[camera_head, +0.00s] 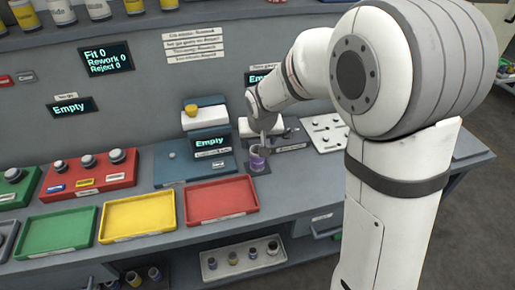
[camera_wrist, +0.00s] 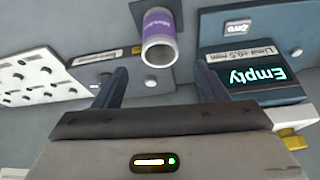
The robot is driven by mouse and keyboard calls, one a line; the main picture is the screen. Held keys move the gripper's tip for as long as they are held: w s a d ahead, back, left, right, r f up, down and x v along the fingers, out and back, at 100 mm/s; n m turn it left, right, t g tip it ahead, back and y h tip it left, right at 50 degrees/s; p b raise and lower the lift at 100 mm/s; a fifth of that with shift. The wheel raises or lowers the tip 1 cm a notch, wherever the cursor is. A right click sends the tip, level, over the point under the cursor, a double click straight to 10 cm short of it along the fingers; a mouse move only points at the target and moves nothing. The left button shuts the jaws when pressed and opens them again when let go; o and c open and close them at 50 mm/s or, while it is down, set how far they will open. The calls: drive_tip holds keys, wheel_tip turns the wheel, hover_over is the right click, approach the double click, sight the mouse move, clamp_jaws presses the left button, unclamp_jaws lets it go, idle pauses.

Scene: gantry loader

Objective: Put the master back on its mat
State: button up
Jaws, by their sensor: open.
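The master is a small cylinder with a purple label and a pale metal rim (camera_head: 258,161). It stands upright on a small dark mat (camera_head: 266,170) on the bench, and appears to be within the mat's edges. In the wrist view the master (camera_wrist: 158,30) is at the top centre, with the dark mat (camera_wrist: 137,14) behind it. My gripper (camera_wrist: 163,76) is open and empty. Its two fingers point toward the master, which lies beyond the fingertips and apart from them. In the head view my gripper (camera_head: 264,138) is just above and behind the master, partly hidden by its own wrist.
A gauge station reading Empty (camera_head: 211,142) stands left of the master. A white board with holes (camera_head: 324,132) is to the right. Red (camera_head: 222,218), yellow (camera_head: 138,234) and green (camera_head: 56,250) trays line the front edge. The bench around the mat is fairly clear.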

drive_tip(key=s+d+r+m, duration=0.1)
drive_tip(key=s+d+r, duration=0.7)
drive_tip(key=s+d, duration=0.35)
drive_tip(key=s+d+m+g, duration=0.1)
drive_tip(key=s+d, duration=0.3)
drive_tip(key=s, duration=0.8)
drive_tip(key=shift+s+d+g+h, duration=0.2)
drive_tip(key=shift+s+g+h, duration=0.1)
drive_tip(key=shift+h, duration=0.1)
